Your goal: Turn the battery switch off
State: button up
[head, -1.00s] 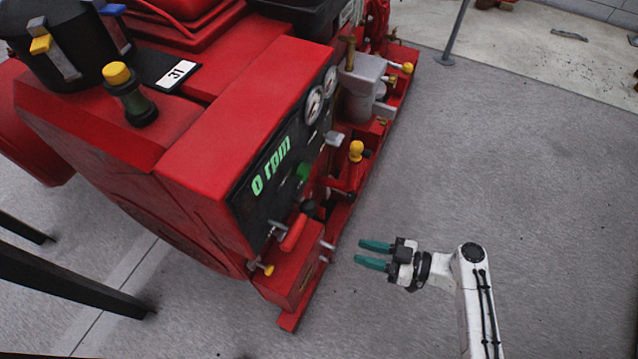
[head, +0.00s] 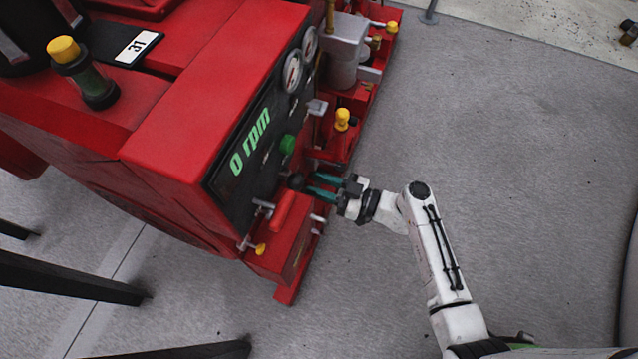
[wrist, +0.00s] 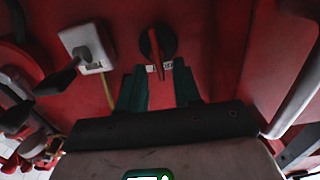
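A red rotary switch (wrist: 157,45) on a black round base, probably the battery switch, sits on a red panel in the wrist view. Its handle is nearly vertical in the picture, tilted slightly. A small white label (wrist: 152,68) is just below it. My gripper (wrist: 158,88) is open, with its teal fingers either side of the handle's lower end in the picture; I cannot tell whether they reach it. In the head view my gripper (head: 310,183) is at the side of the red pumpset (head: 215,95), its tips by a black knob (head: 296,181). I cannot make out the rotary switch there.
A white box with a grey toggle (wrist: 88,48) is left of the switch in the wrist view. In the head view a red lever (head: 282,210), a yellow-tipped valve (head: 260,249) and a green button (head: 287,145) are near my gripper. The floor (head: 500,130) to the right is clear.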

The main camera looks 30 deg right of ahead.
jog(key=shift+w+a, duration=0.15)
jog(key=shift+w, duration=0.05)
grip_shut()
dwell(0.4)
